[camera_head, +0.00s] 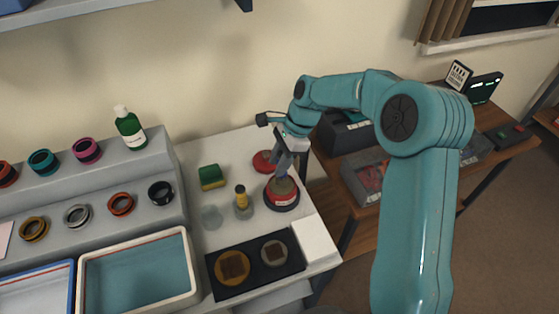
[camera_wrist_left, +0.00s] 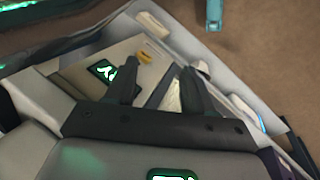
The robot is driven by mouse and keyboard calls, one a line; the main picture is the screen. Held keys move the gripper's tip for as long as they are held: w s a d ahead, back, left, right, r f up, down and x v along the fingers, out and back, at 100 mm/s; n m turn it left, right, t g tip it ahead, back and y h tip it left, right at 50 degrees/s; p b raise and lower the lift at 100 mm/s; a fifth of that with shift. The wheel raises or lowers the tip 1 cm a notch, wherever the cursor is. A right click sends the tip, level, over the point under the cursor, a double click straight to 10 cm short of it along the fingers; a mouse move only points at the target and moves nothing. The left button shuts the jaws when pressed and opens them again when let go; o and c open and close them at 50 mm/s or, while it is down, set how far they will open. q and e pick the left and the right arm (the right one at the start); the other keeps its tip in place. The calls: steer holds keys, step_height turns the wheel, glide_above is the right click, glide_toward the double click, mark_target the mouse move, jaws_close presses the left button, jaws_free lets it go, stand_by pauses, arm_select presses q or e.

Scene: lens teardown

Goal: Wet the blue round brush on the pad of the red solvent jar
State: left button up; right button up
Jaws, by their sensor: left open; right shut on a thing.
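The red solvent jar (camera_head: 282,202) stands near the right end of the white bench, with a brownish top. My right gripper (camera_head: 285,166) is directly above it, pointing down and shut on the blue round brush. Only a small bluish part of the brush (camera_head: 281,176) shows between the fingers and the jar top; the rest is hidden. I cannot tell for certain whether its tip touches the pad. A red lid (camera_head: 262,160) lies just behind the jar. My left gripper (camera_wrist_left: 160,75) shows in the left wrist view, open and empty, away from the bench.
A black tray (camera_head: 222,289) with round parts is in front. A cream-rimmed bin (camera_head: 191,262) stands front left.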

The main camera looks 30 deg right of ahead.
steer(key=shift+r+p, duration=2)
steer(key=shift+r, duration=0.6)
steer(key=shift+f, duration=0.15)
